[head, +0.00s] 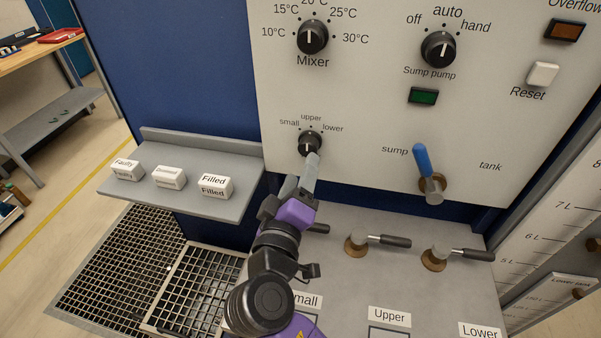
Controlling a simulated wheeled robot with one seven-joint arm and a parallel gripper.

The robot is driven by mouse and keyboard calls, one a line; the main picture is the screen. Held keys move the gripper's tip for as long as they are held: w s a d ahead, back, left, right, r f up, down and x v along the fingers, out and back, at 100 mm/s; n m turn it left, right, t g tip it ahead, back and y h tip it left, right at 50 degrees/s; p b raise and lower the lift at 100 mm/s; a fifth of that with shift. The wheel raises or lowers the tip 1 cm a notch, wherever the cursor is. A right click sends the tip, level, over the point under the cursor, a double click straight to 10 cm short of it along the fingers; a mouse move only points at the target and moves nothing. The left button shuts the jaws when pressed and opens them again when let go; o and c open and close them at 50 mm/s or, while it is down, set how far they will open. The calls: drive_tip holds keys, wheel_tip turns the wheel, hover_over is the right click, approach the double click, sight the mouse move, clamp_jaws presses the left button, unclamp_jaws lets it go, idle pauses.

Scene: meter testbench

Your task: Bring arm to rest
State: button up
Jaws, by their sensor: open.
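My arm reaches up from the bottom of the head view toward the control panel (370,160). My gripper (309,160) is at the small/upper/lower selector knob (310,142), its fingertips just below or around the knob. I cannot tell whether they touch it. The jaws are open, though the fingers overlap in this view and the gap between them is hidden. The lower part of the knob is hidden behind the fingertips.
A blue-handled sump/tank lever (421,160) sticks out to the right of my gripper. Valve handles (384,241) stand on the bench below. A grey shelf (235,204) at left carries white label blocks (169,177). Metal grating (110,265) lies at lower left.

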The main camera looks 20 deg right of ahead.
drive_tip(key=shift+a, duration=0.1)
drive_tip(key=s+a+f+n+t+y, duration=0.1)
drive_tip(key=a+f+n+t+y, duration=0.15)
drive_tip(key=a+y, duration=0.6)
drive_tip(key=s+f+y, duration=0.3)
drive_tip(key=s+f, duration=0.1)
drive_tip(key=s, duration=0.3)
drive_tip(key=s+d+f+m+g, duration=0.1)
drive_tip(key=s+d+m, duration=0.2)
drive_tip(key=s, duration=1.2)
drive_tip(key=s+d+f+m+g+h, duration=0.1)
drive_tip(key=s+d+m, duration=0.3)
drive_tip(key=s+d, duration=0.5)
drive_tip(key=s+f, duration=0.1)
drive_tip(key=s, duration=0.5)
drive_tip(key=shift+d+f+g, duration=0.15)
drive_tip(key=shift+d+g, duration=0.2)
drive_tip(key=shift+h, duration=0.25)
